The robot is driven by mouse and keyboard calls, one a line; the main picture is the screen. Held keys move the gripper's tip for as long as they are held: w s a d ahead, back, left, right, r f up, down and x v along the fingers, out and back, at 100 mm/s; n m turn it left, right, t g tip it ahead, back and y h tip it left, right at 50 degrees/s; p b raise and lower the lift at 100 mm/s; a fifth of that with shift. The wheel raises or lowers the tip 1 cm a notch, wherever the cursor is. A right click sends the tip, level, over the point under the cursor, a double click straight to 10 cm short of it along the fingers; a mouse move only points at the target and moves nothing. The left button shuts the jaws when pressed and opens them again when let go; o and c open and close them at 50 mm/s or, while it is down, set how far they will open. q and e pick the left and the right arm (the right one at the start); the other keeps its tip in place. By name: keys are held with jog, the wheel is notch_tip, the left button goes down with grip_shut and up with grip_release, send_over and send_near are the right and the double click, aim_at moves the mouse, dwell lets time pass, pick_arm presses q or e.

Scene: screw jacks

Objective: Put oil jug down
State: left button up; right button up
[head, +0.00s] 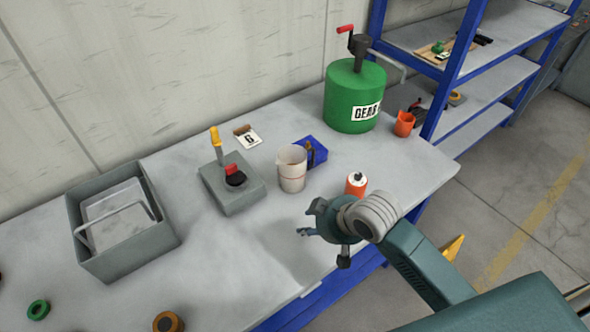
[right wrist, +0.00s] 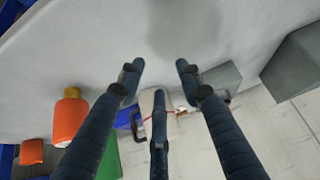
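The oil jug (head: 292,170), a whitish measuring jug with a red line and a dark handle, stands upright on the grey workbench (head: 120,298). It also shows in the right wrist view (right wrist: 149,101), partly hidden behind my fingers. My right gripper (head: 310,220) is in front of the jug, near the bench's front edge, apart from it. In the right wrist view its three fingers (right wrist: 158,78) are spread with nothing between them. My left gripper is not in view.
An orange bottle (head: 356,186) stands close beside my right gripper. A blue item (head: 312,150) lies behind the jug; a grey block with a yellow-handled lever (head: 231,190) is left of it.

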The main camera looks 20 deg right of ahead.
jog(key=t, duration=0.2)
send_near(303, 150)
jog(key=p+x, duration=0.3)
jog(key=x, duration=0.6)
jog(key=shift+w+f+p, duration=0.25)
jog(key=shift+w+p, duration=0.05)
jog(key=shift+w, duration=0.05)
jog(key=shift+w+f, duration=0.2)
jog(key=shift+f, duration=0.1)
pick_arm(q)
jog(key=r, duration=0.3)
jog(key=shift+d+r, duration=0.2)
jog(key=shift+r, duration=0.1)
pick_arm(e)
jog(key=shift+c, duration=0.2)
jog(key=shift+s+r, duration=0.1)
grip_shut()
jog(key=shift+r, duration=0.15)
